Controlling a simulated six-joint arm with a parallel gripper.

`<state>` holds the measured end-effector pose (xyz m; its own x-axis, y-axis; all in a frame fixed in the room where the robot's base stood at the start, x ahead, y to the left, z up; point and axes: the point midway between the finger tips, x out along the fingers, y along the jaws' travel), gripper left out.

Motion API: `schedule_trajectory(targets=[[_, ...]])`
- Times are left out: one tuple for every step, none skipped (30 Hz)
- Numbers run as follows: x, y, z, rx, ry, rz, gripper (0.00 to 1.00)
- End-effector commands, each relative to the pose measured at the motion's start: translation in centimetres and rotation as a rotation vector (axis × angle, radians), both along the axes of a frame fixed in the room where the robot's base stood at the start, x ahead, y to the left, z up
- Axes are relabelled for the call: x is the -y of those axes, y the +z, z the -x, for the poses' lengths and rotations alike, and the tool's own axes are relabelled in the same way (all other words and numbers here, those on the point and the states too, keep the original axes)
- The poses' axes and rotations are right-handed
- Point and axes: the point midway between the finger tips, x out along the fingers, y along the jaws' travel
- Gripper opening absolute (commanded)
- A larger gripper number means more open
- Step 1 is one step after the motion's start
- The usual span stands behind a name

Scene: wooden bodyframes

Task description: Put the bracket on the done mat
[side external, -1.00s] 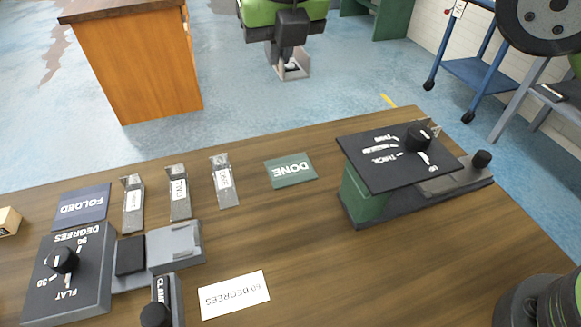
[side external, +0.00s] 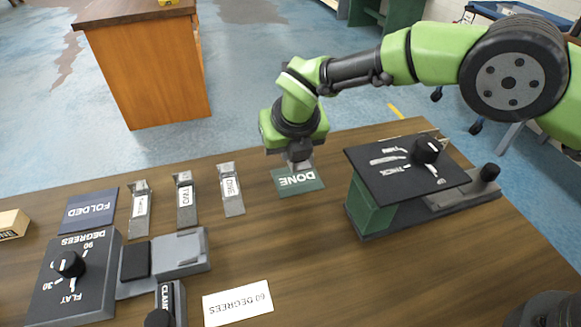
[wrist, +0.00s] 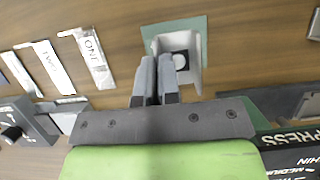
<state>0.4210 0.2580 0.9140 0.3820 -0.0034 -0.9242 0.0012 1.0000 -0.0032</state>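The bracket (wrist: 192,58) is a pale grey bent metal piece with upright sides and a dark and white round patch in its middle. In the wrist view it is over the green done mat (wrist: 203,27). My gripper (wrist: 157,62) is shut on the bracket's left wall, its two dark fingers close together. In the side view my gripper (side external: 299,163) is low at the back edge of the DONE mat (side external: 300,181) and mostly hides the bracket. I cannot tell whether the bracket touches the mat.
Several labelled metal strips (side external: 186,205) lie left of the mat, beside the blue FOLDED mat (side external: 90,210). A bender with a DEGREES dial (side external: 73,275) and a clamp is at front left. A press (side external: 408,172) stands close on the right. A 60 DEGREES card (side external: 238,302) lies in front.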

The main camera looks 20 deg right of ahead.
Motion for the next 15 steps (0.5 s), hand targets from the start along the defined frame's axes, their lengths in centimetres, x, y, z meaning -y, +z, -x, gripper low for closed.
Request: schedule_trajectory(targets=[[0.0,-0.5,0.0,0.000,0.001,0.000,0.00],[0.0,-0.8,0.0,-0.001,0.001,0.000,0.00],[0.0,-1.2,0.0,-0.001,0.001,0.001,0.00],[0.0,-1.6,0.0,-0.002,0.001,0.001,0.00],[0.0,-2.1,0.0,-0.002,0.001,0.001,0.00],[0.0,-2.8,0.0,-0.002,0.001,0.000,0.00],[0.0,-3.3,0.0,-0.002,0.001,0.001,0.00],[0.0,-3.7,0.0,-0.002,0.001,0.001,0.00],[0.0,-4.2,0.0,-0.001,0.001,0.000,0.00],[0.0,-4.5,0.0,-0.001,0.001,0.000,0.00],[0.0,-4.7,0.0,-0.001,0.001,-0.001,0.00],[0.0,-4.9,0.0,0.001,0.001,-0.001,0.00],[0.0,-4.9,0.0,0.001,0.001,-0.002,0.00],[0.0,-4.9,0.0,0.002,0.001,-0.002,0.00],[0.0,-4.9,0.0,0.002,0.001,-0.002,0.00]])
